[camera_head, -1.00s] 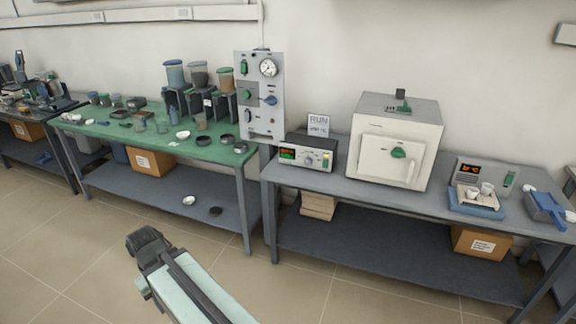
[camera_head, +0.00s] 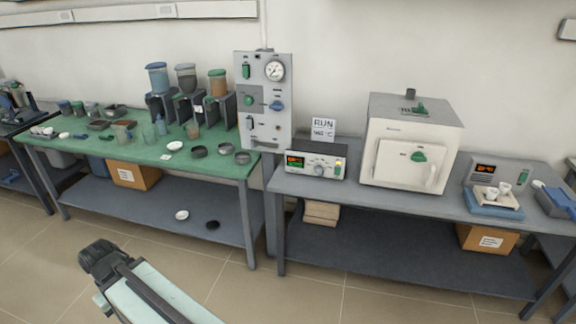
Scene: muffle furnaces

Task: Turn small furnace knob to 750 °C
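The small white furnace (camera_head: 410,140) stands on the grey bench at the right, its door shut, with a green knob or handle on the door front. A controller box (camera_head: 316,164) with a lit orange and green display sits left of it; its round knob (camera_head: 318,171) is on the front, its setting too small to read. A card (camera_head: 323,129) behind the box reads "RUN" with a temperature that I cannot read surely. My gripper (camera_head: 98,256) is low at the left, above the floor and well away from the box; its fingers are not clear.
A grey panel (camera_head: 263,62) with a gauge and switches stands between the benches. The green-topped table (camera_head: 110,160) at the left holds jars and dishes. Floor in front is clear.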

